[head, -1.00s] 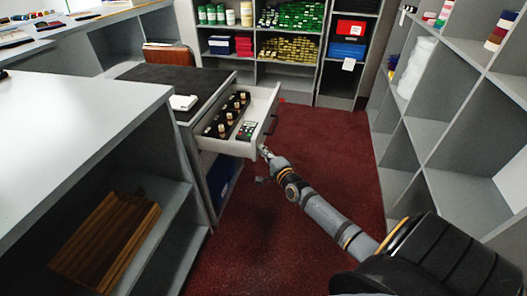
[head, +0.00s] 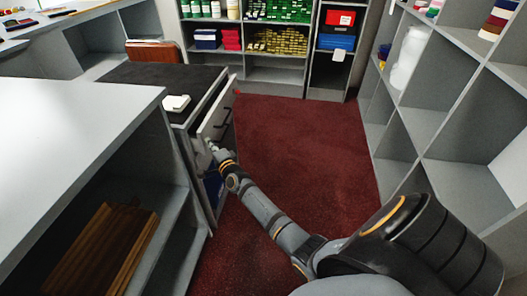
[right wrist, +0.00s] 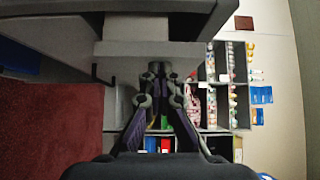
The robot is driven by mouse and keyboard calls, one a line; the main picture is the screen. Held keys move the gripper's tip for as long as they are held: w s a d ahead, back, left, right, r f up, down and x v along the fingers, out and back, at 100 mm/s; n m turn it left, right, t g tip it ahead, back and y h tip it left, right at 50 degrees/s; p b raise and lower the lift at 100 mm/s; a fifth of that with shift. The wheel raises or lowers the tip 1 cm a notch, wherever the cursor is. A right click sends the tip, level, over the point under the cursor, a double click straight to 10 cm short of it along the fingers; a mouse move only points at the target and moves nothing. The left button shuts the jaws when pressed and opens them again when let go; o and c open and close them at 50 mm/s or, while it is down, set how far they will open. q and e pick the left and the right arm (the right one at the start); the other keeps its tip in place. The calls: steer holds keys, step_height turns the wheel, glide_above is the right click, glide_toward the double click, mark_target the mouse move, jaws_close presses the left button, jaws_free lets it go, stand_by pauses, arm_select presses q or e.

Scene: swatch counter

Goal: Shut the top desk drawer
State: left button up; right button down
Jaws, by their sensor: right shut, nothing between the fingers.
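The top desk drawer (head: 216,106) is at the right side of the dark-topped desk (head: 150,75) in the head view. Its light front stands slightly out from the desk body, and its contents are hidden. My right gripper (head: 211,147) is shut and empty, with its tips at the near lower end of the drawer front. The right wrist view shows the closed fingers (right wrist: 155,72) pointing at a pale panel just beyond them. I cannot tell whether they touch it. My left gripper is in neither view.
A white object (head: 175,103) lies on the desk top. A white counter (head: 75,115) stands close on the left, with a wooden item (head: 103,248) on its shelf. The red carpet (head: 290,150) between is clear.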

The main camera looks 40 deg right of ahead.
mark_target(196, 140)
steer(key=w+a, duration=0.3)
steer(key=shift+w+b, duration=0.2)
steer(key=shift+b, duration=0.1)
steer(key=shift+w+a, duration=0.1)
steer(key=shift+w, duration=0.05)
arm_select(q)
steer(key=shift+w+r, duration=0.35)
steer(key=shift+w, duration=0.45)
arm_select(e)
steer(key=shift+r, duration=0.15)
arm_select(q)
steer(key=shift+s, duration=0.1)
arm_select(e)
steer(key=shift+r, duration=0.1)
